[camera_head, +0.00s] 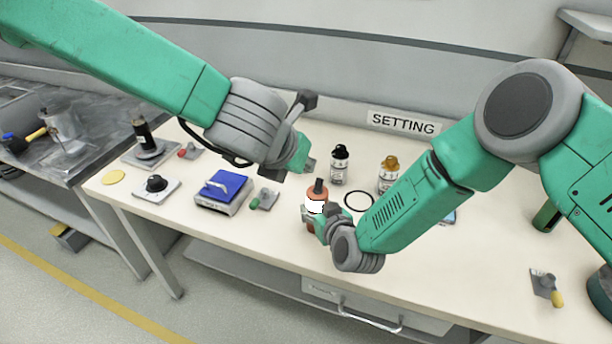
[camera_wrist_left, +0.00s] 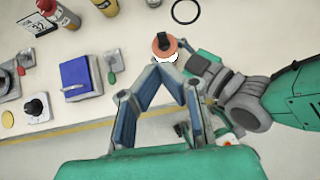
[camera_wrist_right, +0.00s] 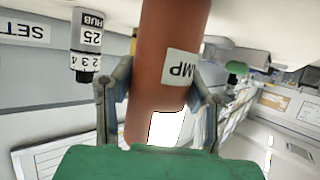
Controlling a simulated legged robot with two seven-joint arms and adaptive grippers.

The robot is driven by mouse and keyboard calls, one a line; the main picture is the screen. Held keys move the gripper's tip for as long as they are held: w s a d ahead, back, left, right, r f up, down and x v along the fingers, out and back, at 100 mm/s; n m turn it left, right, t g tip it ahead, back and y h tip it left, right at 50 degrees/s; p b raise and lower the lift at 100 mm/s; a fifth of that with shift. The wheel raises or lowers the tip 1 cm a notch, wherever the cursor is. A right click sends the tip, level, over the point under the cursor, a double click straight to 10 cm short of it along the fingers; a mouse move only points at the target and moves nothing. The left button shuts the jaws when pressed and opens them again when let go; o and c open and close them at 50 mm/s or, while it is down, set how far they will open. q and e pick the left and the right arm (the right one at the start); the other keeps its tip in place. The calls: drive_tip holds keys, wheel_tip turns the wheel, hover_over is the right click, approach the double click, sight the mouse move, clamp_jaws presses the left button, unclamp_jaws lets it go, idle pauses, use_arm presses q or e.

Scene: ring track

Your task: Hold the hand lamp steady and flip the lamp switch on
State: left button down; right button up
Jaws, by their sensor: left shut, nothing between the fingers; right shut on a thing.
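The hand lamp (camera_head: 317,194) is an orange-red cylinder with a dark piece, apparently the switch (camera_head: 319,185), on top and a bright white patch on its side. My right gripper (camera_head: 318,226) is shut around its body and holds it upright near the table's front edge. In the right wrist view the lamp (camera_wrist_right: 170,55) fills the space between the fingers, its label partly showing "MP". In the left wrist view the lamp's top (camera_wrist_left: 160,50) is just beyond the closed fingertips (camera_wrist_left: 169,70).
A black-capped bottle (camera_head: 339,165) and a yellow-capped bottle (camera_head: 388,174) stand behind the lamp, with a black ring (camera_head: 359,201) near them. A blue-topped box (camera_head: 223,188) and a dark knob unit (camera_head: 157,187) are to the left.

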use_arm(q)
drive_tip(key=shift+s+a+r, duration=0.1)
drive_tip(key=shift+s+r, duration=0.15)
drive_tip(key=shift+r, duration=0.35)
drive_tip(key=shift+s+a+r, duration=0.1)
drive_tip(key=shift+s+r, duration=0.1)
drive_tip(key=shift+r, duration=0.4)
use_arm(e)
drive_tip(key=o, duration=1.4)
